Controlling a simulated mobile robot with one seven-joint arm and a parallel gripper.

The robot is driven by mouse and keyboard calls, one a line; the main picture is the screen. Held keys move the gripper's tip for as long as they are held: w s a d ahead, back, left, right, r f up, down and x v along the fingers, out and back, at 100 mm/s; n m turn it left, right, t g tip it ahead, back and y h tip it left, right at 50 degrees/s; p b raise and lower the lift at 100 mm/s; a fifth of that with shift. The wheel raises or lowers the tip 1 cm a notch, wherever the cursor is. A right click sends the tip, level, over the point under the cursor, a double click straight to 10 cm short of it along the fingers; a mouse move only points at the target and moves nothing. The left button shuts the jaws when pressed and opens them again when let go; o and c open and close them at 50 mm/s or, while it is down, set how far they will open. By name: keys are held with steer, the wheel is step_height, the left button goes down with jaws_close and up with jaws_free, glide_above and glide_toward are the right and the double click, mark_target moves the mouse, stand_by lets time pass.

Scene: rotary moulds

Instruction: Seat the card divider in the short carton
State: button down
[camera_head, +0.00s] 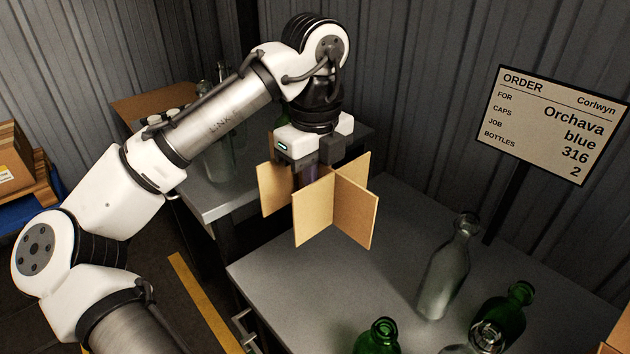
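The card divider (352,212) is made of crossed tan card panels and hangs upright in the air, near the left part of the grey bench. My gripper (306,178) points down and is shut on the divider's upper part; the divider's panels partly hide the fingers. An open brown carton (150,104) stands on the farther bench at the left, partly behind my arm. A tan cardboard edge (616,338) shows at the lower right corner, cut off by the frame. I cannot tell which of these is the short carton.
A clear bottle (441,275) and green bottles (502,312) (378,338) stand on the near bench (290,275). Its left part is clear. An order sign (556,125) stands at the back right. More bottles stand on the far bench (215,200). Corrugated walls close the back.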

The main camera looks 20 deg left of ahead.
steer(key=shift+r+p, duration=2.3)
steer(key=shift+p, duration=0.5)
steer(key=shift+f, duration=0.1)
steer(key=shift+d, duration=0.1)
